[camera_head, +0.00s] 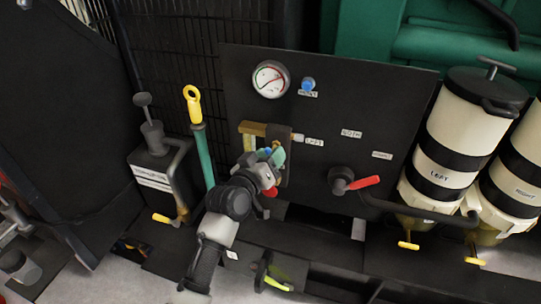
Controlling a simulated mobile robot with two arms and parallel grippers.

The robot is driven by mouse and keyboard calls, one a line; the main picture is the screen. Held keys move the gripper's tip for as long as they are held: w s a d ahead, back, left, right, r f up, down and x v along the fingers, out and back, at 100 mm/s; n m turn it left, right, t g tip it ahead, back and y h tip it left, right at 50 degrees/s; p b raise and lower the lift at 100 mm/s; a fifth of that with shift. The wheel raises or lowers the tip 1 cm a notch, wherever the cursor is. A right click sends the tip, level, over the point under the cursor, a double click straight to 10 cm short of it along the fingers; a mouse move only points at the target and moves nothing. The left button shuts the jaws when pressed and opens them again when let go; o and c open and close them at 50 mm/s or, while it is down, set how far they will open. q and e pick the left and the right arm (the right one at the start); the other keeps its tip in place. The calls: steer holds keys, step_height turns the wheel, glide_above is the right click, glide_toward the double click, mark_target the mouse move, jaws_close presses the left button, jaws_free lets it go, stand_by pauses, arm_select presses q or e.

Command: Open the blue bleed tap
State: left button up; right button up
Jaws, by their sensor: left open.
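My left gripper (274,174) is in front of the dark panel, just below the brass fitting (252,129). Its jaws are open. A small blue piece (266,151), which may be the blue bleed tap, shows right at the gripper, beside a teal part. The gripper hides much of it, so I cannot tell its position or whether the jaws touch it. A separate round blue knob (308,84) sits higher on the panel, above a small label. My right gripper is not in view.
The dark panel (390,100) carries a round gauge (271,79) and a red-handled lever (363,183). Cream and black filter canisters (455,138) with yellow taps stand at the right.

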arm_select(q)
steer(key=shift+w+d, duration=0.1)
steer(key=shift+w, duration=0.15)
jaws_close()
steer(key=shift+r+p, duration=0.1)
steer(key=shift+p, duration=0.5)
jaws_free()
steer(key=v, duration=1.1)
